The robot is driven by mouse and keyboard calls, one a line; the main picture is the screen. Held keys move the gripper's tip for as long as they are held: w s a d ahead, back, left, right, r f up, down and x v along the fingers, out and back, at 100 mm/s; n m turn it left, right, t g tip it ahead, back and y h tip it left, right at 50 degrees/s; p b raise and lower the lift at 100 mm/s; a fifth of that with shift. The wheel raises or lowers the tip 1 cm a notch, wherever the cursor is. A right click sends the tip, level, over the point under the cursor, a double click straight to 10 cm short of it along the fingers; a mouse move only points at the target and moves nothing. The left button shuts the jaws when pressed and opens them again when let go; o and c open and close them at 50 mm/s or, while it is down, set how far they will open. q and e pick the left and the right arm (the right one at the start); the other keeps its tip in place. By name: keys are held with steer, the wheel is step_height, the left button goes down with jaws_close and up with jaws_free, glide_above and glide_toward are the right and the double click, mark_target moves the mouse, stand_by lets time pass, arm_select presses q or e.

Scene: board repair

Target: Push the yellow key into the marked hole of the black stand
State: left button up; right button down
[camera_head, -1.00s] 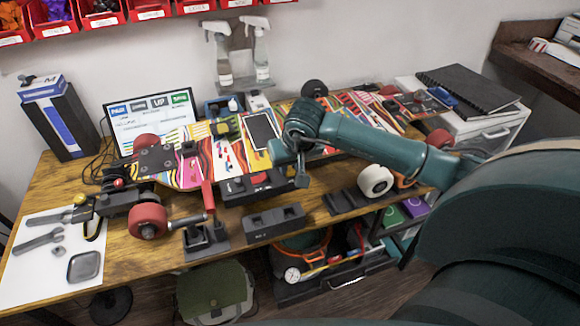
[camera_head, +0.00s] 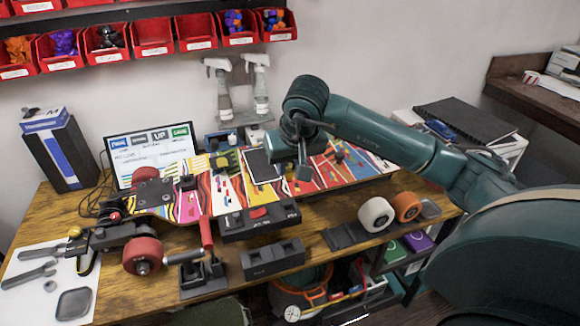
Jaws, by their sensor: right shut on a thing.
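My right gripper (camera_head: 303,168) points down over the colourful board (camera_head: 205,190), right of a dark flat panel (camera_head: 262,166). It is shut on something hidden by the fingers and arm. I cannot make out a yellow key; a small yellow-and-dark item (camera_head: 222,161) lies on the board left of the panel, but I cannot tell what it is. Several dark blocks stand in front: one with a red top piece (camera_head: 260,221), and a low block with recesses (camera_head: 272,259). I cannot tell which is the black stand, and no marked hole is readable. My left gripper is not in view.
A red wheel (camera_head: 142,256) and a red-handled tool (camera_head: 206,232) stand at the front left. White (camera_head: 376,214) and orange (camera_head: 407,206) wheels rest at the right. Spray bottles (camera_head: 222,90) and red bins (camera_head: 153,36) are behind. Bare wood shows at the front.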

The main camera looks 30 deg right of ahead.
steer(key=shift+a, duration=0.1)
steer(key=s+a, duration=0.3)
steer(key=a, duration=0.8)
steer(key=shift+s+a, duration=0.15)
steer(key=shift+s, duration=0.15)
stand_by(0.5)
